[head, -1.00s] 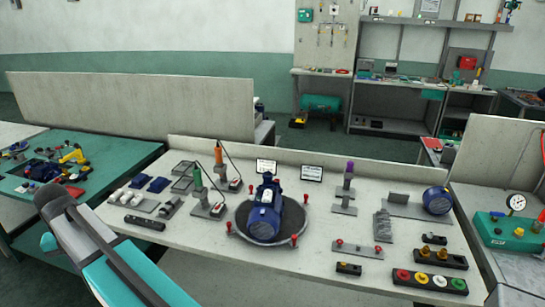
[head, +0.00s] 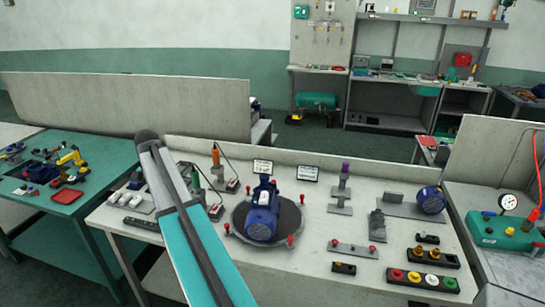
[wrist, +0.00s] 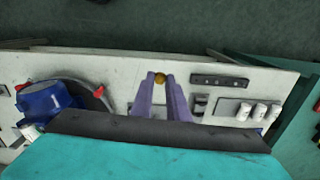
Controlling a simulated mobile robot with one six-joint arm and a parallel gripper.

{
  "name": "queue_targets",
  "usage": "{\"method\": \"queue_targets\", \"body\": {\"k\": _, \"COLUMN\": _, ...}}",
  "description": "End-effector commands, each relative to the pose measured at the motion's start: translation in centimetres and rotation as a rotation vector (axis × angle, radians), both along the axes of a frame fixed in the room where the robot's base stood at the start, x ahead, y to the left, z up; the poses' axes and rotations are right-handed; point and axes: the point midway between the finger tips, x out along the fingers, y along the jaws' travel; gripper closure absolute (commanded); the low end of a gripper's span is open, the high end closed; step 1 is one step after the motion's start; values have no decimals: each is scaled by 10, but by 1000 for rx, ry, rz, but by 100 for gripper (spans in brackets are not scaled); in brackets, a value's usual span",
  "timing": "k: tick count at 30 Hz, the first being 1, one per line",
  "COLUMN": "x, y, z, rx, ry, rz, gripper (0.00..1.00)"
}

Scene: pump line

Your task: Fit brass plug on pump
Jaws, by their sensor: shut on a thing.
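The blue pump (head: 262,212) stands on a dark round turntable (head: 238,213) with red knobs, in the middle of the bench. In the wrist view the pump (wrist: 45,101) is at the left, partly behind my arm. My gripper (wrist: 160,80) shows its two pale purple fingers shut on the brass plug (wrist: 160,77), a small round gold piece at their tips. The plug is over the bench, to the right of the pump in the wrist view and apart from it. My gripper cannot be made out in the head view. The pump's port for the plug cannot be made out.
A black rack (head: 432,260) with brass-coloured pieces stands at the bench's right. A block with coloured buttons (head: 423,281) is in front of it. Tools on stands, one with an orange handle (head: 216,158), stand left of the pump. A low panel (head: 400,182) runs along the bench's back.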

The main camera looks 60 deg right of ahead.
Motion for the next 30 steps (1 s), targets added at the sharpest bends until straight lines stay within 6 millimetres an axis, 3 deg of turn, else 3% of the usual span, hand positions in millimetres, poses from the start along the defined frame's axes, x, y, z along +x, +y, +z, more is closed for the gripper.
{"method": "queue_targets", "body": {"k": 3, "x": -7, "y": -45, "z": 8, "rx": 0, "ry": 0, "rz": -112, "gripper": 98}}
{"method": "queue_targets", "body": {"k": 14, "x": -48, "y": -170, "z": 25, "rx": 0, "ry": 0, "rz": -439, "gripper": 98}}
{"method": "queue_targets", "body": {"k": 20, "x": -81, "y": -237, "z": 34, "rx": 0, "ry": 0, "rz": -620, "gripper": 98}}
{"method": "queue_targets", "body": {"k": 30, "x": -154, "y": -344, "z": 49, "rx": 1, "ry": 0, "rz": -924, "gripper": 98}}
